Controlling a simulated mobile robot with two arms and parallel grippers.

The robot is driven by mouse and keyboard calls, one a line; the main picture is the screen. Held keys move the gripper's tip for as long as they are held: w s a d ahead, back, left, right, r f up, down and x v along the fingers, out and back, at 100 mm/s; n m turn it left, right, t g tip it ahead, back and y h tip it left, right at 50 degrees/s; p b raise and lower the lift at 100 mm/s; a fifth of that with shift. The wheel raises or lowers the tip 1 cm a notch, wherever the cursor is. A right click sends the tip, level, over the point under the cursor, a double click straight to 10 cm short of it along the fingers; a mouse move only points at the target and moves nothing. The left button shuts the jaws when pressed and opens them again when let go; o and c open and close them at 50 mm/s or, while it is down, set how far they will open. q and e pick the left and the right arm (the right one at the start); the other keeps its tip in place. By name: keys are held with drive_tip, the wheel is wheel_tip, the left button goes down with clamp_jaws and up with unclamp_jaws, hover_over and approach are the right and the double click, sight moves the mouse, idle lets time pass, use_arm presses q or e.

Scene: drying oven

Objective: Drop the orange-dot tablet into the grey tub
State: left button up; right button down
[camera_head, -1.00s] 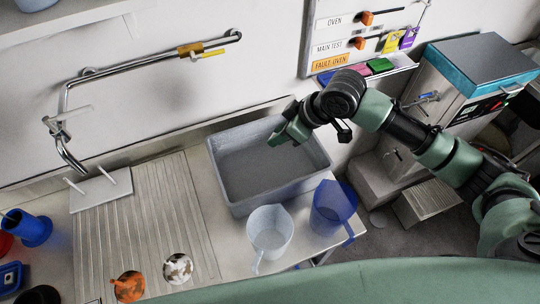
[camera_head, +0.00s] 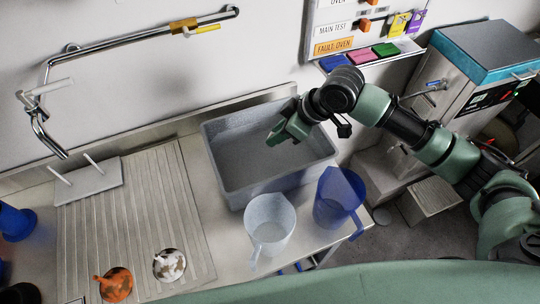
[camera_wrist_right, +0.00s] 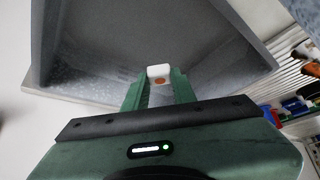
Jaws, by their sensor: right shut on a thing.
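The grey tub (camera_head: 228,192) stands on the counter in the middle of the head view, open at the top. Its inside (camera_wrist_right: 150,30) fills much of the right wrist view. My right gripper (camera_head: 275,138) is over the tub, inside its rim outline. It is shut on the orange-dot tablet (camera_wrist_right: 159,72), a small white piece with an orange dot, seen between the fingertips in the right wrist view. The tablet cannot be made out in the head view. My left gripper is not in view.
A clear jug (camera_head: 269,222) and a blue jug (camera_head: 338,197) stand in front of the tub. A ribbed drainboard (camera_head: 135,220) with an orange-patterned piece (camera_head: 116,284) and a brown-white one (camera_head: 169,265) lies left.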

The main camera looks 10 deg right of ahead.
drive_tip(key=shift+r, duration=0.1)
drive_tip(key=c, duration=1.1)
unclamp_jaws()
drive_tip(key=shift+b+v, duration=0.4)
drive_tip(key=shift+v, duration=3.45)
